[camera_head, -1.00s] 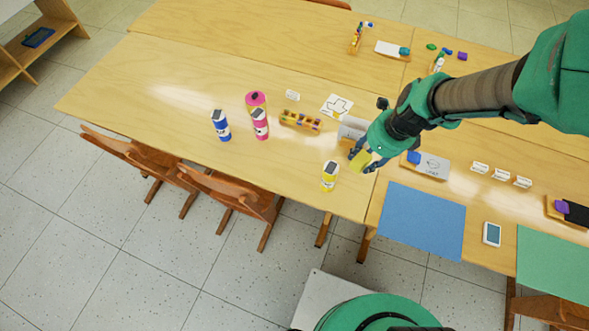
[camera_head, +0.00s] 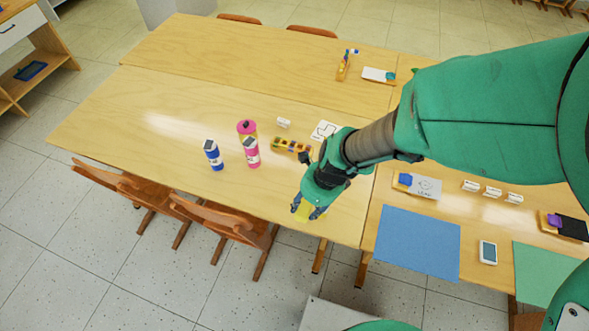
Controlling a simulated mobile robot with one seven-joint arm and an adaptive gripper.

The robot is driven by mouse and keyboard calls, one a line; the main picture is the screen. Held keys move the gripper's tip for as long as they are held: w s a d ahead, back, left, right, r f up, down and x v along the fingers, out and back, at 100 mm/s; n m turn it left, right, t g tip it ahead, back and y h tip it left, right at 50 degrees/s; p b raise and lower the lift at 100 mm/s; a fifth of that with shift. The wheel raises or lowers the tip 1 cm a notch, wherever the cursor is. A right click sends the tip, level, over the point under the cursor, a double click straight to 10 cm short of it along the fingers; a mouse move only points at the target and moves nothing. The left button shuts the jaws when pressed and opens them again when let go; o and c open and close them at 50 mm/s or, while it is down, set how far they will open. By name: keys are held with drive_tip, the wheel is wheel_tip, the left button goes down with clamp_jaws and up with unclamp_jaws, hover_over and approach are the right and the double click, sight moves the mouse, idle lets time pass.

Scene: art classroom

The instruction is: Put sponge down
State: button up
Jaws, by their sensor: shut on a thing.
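My gripper (camera_head: 309,213) is low over the near right part of the left table, close to its front edge. It is shut on a yellow sponge (camera_head: 304,212), of which only a small part shows between and beside the dark fingers. I cannot tell whether the sponge touches the tabletop (camera_head: 160,135). My wrist and arm cover the area behind it. The yellow bottle seen earlier is hidden now.
A blue bottle (camera_head: 213,155) and pink bottles (camera_head: 250,143) stand to the left. A wooden block holder (camera_head: 290,146) and a drawing card (camera_head: 325,130) lie behind. A blue mat (camera_head: 418,243) lies on the right table. Chairs (camera_head: 225,222) stand at the front edge.

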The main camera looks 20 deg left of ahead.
drive_tip(key=d+x, duration=0.1)
drive_tip(key=x, duration=0.2)
drive_tip(key=d+x, duration=0.1)
drive_tip(key=x, duration=0.7)
drive_tip(key=shift+d+f, duration=0.4)
drive_tip(key=shift+f, duration=0.2)
drive_tip(key=shift+c, duration=0.2)
drive_tip(key=shift+a, duration=0.1)
drive_tip(key=w+a, duration=0.3)
drive_tip(key=w, duration=0.1)
drive_tip(key=w+a+f+b, duration=0.1)
drive_tip(key=w+a, duration=0.5)
drive_tip(key=w, duration=0.1)
drive_tip(key=shift+w+a+f, duration=0.2)
drive_tip(key=shift+w, duration=0.15)
drive_tip(key=shift+w+a, duration=0.1)
drive_tip(key=shift+w, duration=0.05)
drive_tip(key=shift+w+a+f+b, duration=0.2)
drive_tip(key=shift+b, duration=0.15)
drive_tip(key=shift+d+b+x, duration=0.2)
drive_tip(key=shift+b+x, duration=0.15)
drive_tip(key=shift+x, duration=0.45)
drive_tip(key=shift+d+b+x, duration=0.2)
drive_tip(key=shift+b+x, duration=0.1)
drive_tip(key=shift+x, duration=0.45)
drive_tip(key=shift+f, duration=0.1)
